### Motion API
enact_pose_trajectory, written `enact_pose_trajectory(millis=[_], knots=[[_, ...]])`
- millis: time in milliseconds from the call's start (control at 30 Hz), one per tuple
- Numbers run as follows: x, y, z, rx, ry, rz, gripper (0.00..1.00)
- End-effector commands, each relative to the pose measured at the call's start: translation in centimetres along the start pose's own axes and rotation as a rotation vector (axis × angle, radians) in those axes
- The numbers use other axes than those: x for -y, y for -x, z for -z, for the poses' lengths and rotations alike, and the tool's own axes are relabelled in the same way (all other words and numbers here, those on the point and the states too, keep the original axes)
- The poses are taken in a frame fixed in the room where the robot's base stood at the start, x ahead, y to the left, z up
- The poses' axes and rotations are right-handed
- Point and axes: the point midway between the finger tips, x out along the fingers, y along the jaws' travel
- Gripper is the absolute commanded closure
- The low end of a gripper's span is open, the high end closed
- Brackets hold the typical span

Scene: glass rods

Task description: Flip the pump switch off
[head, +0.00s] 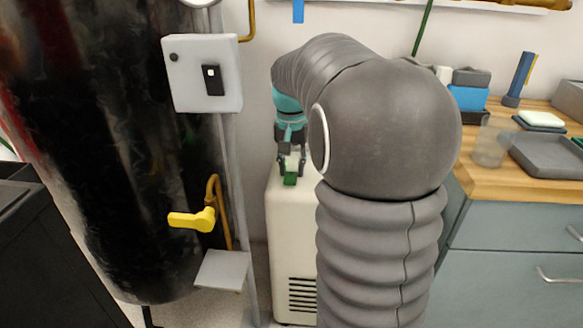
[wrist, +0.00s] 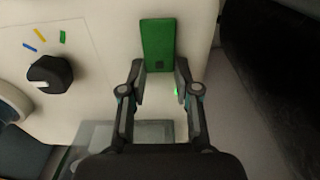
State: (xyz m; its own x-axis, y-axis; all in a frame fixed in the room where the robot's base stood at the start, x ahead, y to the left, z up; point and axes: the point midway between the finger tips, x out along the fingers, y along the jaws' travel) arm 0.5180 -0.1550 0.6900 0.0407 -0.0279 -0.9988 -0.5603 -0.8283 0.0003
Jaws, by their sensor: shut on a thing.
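My gripper (head: 290,165) is low over the top of a cream cabinet (head: 283,235), shut on a green block (head: 290,180). In the wrist view the block (wrist: 157,42) shows between the two fingertips (wrist: 160,75), with a small dark square near its lower end. I cannot tell whether the block is fixed to the cabinet. A pale grey box (head: 202,100) on the post at left bears a black rocker switch (head: 213,80) with a white mark at its upper part. My gripper is apart from this box, to its lower right. No label shows which switch is the pump's.
A black tank (head: 110,150) fills the left, with a yellow lever (head: 193,219) and a grey bracket (head: 221,270) beside it. In the wrist view a black knob (wrist: 50,74) sits near coloured marks. A wooden bench (head: 510,180) with trays stands at right.

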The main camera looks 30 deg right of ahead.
Motion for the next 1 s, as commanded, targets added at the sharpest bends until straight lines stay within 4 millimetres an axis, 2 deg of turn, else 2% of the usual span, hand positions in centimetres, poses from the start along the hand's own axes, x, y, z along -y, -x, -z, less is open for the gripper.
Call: enact_pose_trajectory(millis=[333, 767, 800, 900, 1000], knots=[[0.02, 0.03, -0.69, -0.237, 0.001, 0.001, 1.0], [0.04, 0.57, -0.76, -0.281, 0.001, 0.001, 1.0], [0.04, 0.57, -0.76, -0.281, 0.001, 0.001, 0.67], [0.04, 0.57, -0.76, -0.28, 0.001, 0.001, 0.44], [0.03, 0.56, -0.76, -0.28, 0.001, 0.001, 0.44]])
